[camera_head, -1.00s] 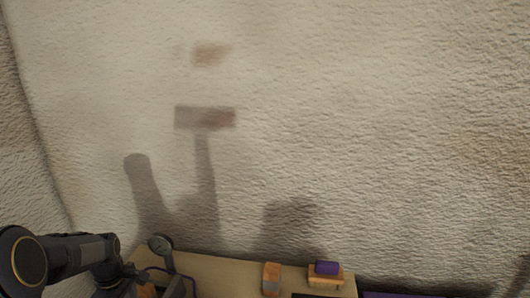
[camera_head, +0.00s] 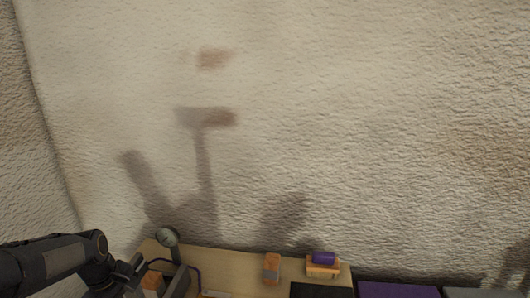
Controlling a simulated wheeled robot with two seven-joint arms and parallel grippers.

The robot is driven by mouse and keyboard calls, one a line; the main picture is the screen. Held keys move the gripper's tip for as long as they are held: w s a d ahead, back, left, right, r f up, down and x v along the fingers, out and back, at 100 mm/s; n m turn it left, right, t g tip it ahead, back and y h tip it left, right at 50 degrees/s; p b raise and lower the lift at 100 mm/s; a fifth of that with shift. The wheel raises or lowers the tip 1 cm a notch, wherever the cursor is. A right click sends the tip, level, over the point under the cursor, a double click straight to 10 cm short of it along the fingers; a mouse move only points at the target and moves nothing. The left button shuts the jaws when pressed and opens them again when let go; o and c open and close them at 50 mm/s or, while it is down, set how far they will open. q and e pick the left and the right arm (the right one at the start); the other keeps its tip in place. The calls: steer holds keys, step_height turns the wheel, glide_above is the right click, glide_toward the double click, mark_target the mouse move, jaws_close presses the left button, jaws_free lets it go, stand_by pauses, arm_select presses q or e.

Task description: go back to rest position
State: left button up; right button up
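My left arm comes in from the lower left, dark grey and black. Its gripper (camera_head: 128,275) is at the bottom left, over the left end of the tan table (camera_head: 218,262), partly cut off by the frame edge. My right gripper is not in view.
A round gauge (camera_head: 167,237) on a dark stand is at the table's left back. An orange and grey block (camera_head: 272,268) and a purple roll (camera_head: 323,258) on an orange wooden stand (camera_head: 323,270) are to its right. A purple surface (camera_head: 398,291) lies farther right. A rough wall rises behind.

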arm_select(q)
steer(key=s+d+r+m+t+h+p, duration=0.1)
steer(key=s+d+r+m+t+p, duration=0.1)
steer(key=s+d+r+m, duration=0.4)
steer(key=s+d+r+m+t+h+p, duration=0.1)
steer(key=s+d+r+m+p, duration=0.3)
steer(key=s+d+r, duration=0.5)
steer(key=s+m+t, duration=0.1)
steer(key=s+m, duration=0.1)
steer(key=s, duration=0.2)
steer(key=shift+d+m+h+p, duration=0.3)
steer(key=shift+d+m+h, duration=0.1)
